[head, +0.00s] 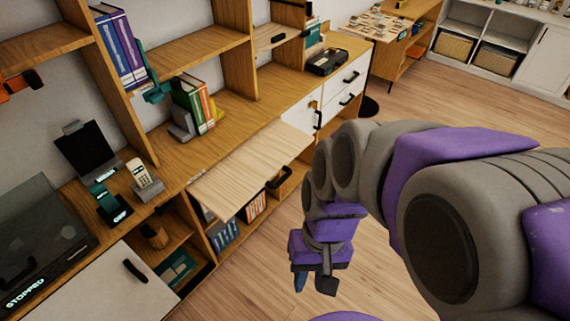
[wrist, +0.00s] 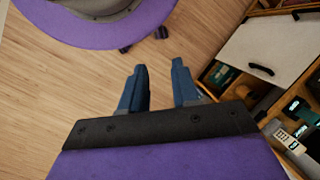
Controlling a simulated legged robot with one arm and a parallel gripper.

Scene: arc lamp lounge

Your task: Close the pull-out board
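The pull-out board (head: 250,168) is a pale wooden slab that sticks out from the long wooden cabinet in the head view. A dark handle (head: 279,180) shows near its front right edge; I cannot tell whether it belongs to the board. My gripper (head: 312,283) hangs over the floor in front of the cabinet, apart from the board. In the wrist view my gripper's two blue fingers (wrist: 160,80) are spread with nothing between them, pointing over the floor. The board cannot be made out in the wrist view.
Below the board are open shelves with books (head: 224,234). A white door (head: 115,289) is at the lower left, also in the wrist view (wrist: 268,48). A phone (head: 145,174) and books (head: 194,103) stand on the cabinet top.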

